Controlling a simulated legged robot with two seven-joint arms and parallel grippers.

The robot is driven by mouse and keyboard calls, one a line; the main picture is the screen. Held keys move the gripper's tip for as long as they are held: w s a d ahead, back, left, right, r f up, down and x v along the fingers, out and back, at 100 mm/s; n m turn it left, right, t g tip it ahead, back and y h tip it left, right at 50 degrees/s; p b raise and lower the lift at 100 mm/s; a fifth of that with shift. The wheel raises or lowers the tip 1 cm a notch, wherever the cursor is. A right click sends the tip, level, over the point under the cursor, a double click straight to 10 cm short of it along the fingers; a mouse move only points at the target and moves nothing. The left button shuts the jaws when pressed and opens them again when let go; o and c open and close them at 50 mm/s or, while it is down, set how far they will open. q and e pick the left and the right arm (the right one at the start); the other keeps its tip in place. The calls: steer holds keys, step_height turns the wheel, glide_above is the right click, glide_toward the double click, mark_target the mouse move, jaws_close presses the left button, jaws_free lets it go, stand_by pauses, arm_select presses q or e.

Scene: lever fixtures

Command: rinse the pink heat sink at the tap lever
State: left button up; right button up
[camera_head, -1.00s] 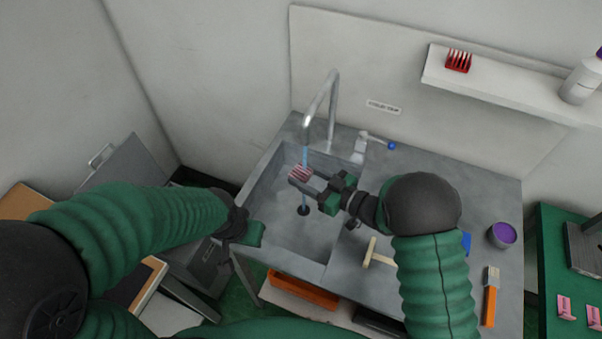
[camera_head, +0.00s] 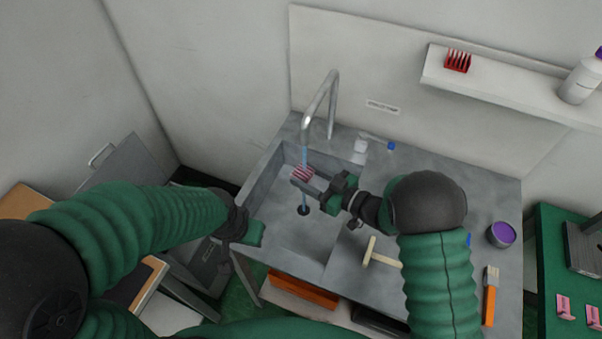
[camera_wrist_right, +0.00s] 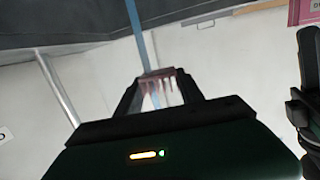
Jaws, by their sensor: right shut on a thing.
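The pink finned heat sink (camera_head: 302,173) is between the fingers of my right gripper (camera_head: 308,180), which is shut on it over the sink basin (camera_head: 275,215). It also shows between the fingers in the right wrist view (camera_wrist_right: 158,86). A blue water stream (camera_head: 305,153) runs from the tap spout (camera_head: 305,122) down to the heat sink. The tap lever (camera_head: 375,141) with its blue knob stands to the right of the spout, apart from my grippers. My left gripper (camera_head: 250,232) is at the basin's left front edge; its finger gap is not clear.
A mallet (camera_head: 370,255), a brush (camera_head: 490,295) and a purple-topped tin (camera_head: 502,235) are on the counter to the right. A red finned part (camera_head: 458,61) and a bottle (camera_head: 580,80) stand on the wall shelf (camera_head: 500,92). A drain (camera_head: 303,210) is in the basin.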

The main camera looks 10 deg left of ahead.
steer(key=shift+a, duration=0.35)
arm_select(q)
steer(key=shift+r+p, duration=0.45)
steer(key=shift+r, duration=0.25)
arm_select(e)
steer(key=s, duration=0.8)
steer(key=shift+d, duration=0.4)
